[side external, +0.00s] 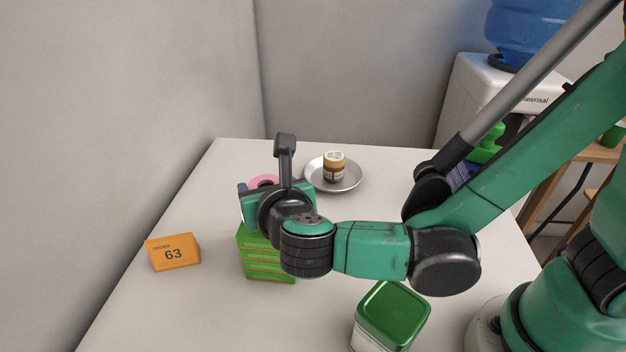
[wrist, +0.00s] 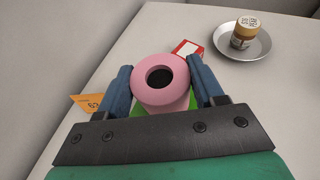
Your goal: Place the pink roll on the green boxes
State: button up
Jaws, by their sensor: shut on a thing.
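The pink roll (wrist: 161,80) is upright between the two blue fingers of my gripper (wrist: 161,84) in the wrist view, and the fingers are shut on it. In the side view only a bit of the pink roll (side external: 264,181) shows behind my gripper (side external: 258,186). The green boxes (side external: 266,262) form a stack on the counter, below my gripper. A strip of green (wrist: 140,110) shows beneath the roll in the wrist view. I cannot tell whether the roll touches the top box.
An orange box (side external: 173,252) marked 63 stands left of the stack. A metal plate (side external: 348,185) with a brown jar (side external: 334,166) is at the back. A green-lidded container (side external: 392,316) stands at the front right. A red and white box (wrist: 187,49) lies beyond the roll.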

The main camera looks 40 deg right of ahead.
jog(key=shift+f, duration=0.3)
jog(key=o, duration=1.3)
jog(key=shift+r, duration=0.1)
jog(key=v, duration=0.7)
jog(key=d+m+g+y, duration=0.1)
jog(key=d+m, duration=0.4)
jog(key=m, duration=0.5)
jog(key=d+m+g+y, duration=0.1)
jog(key=d+m+g, duration=0.2)
jog(key=d+m, duration=0.3)
jog(key=s+d+f+m+g+y, duration=0.1)
jog(key=d+m, duration=0.5)
jog(key=m, duration=1)
jog(key=shift+g+y, duration=0.4)
jog(key=shift+y, duration=0.2)
